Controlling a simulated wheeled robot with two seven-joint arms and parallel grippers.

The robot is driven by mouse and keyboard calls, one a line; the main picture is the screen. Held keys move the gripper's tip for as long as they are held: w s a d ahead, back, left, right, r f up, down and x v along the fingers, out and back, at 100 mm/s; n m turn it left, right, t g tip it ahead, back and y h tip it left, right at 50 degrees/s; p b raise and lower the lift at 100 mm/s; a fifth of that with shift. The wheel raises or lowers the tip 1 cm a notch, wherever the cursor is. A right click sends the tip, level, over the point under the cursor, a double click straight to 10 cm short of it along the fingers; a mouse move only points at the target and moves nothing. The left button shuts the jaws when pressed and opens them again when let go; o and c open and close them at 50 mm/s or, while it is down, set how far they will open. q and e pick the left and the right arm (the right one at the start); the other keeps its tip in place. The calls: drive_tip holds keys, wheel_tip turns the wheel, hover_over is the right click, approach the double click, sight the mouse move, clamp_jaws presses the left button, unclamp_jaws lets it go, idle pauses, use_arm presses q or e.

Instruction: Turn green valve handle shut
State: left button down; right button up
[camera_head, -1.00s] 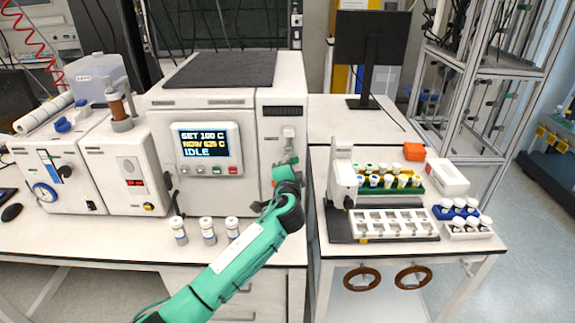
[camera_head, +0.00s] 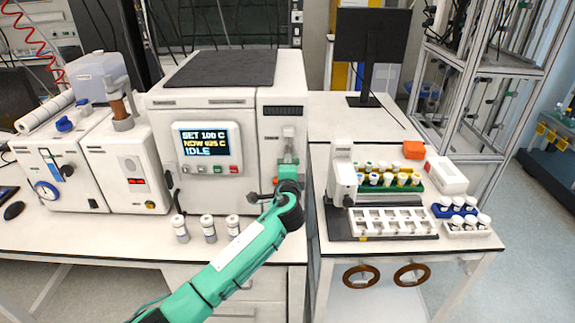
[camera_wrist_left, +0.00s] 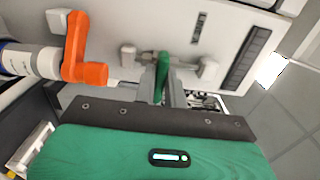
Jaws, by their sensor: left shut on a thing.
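The green valve handle (camera_wrist_left: 162,70) shows in the left wrist view as a narrow green lever on the pale reactor panel, between two light fittings. My left gripper (camera_wrist_left: 164,93) is shut on it, and the lever stands between the grey fingers. In the head view my left gripper (camera_head: 287,172) is at the right-hand panel of the white reactor (camera_head: 215,125), and it hides the handle there. The reactor's screen reads SET 100 C and IDLE. My right gripper is in neither view.
An orange part (camera_wrist_left: 82,50) and a white cylinder (camera_wrist_left: 30,60) sit left of the fingers in the wrist view. Several white-capped vials (camera_head: 207,228) stand on the bench front below the reactor. A vial rack (camera_head: 390,178) and tray stand on the right bench.

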use_arm(q)
drive_tip(key=c, duration=1.5)
unclamp_jaws()
drive_tip(key=shift+o, duration=0.2)
drive_tip(key=shift+s, duration=0.1)
drive_tip(key=s+b, duration=0.4)
drive_tip(key=s, duration=0.9)
drive_tip(key=shift+s, duration=0.3)
